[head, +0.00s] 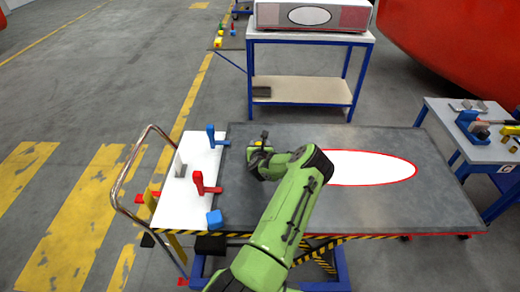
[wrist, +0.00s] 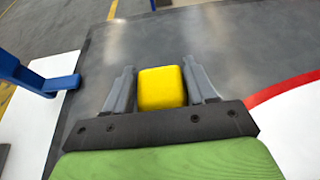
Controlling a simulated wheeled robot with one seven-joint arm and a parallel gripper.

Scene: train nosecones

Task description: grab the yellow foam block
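The yellow foam block (wrist: 162,88) sits between the two grey fingers of my gripper (wrist: 161,82) in the wrist view. It fills the gap between them, and the fingers appear to press on its sides. Whether the block touches the tabletop is unclear.
A white panel at the left holds blue (head: 212,137) and red (head: 200,184) upright clamps and a blue block (head: 214,219). A white oval with a red rim (head: 375,168) lies right of my arm. A blue-framed shelf (head: 310,90) stands behind.

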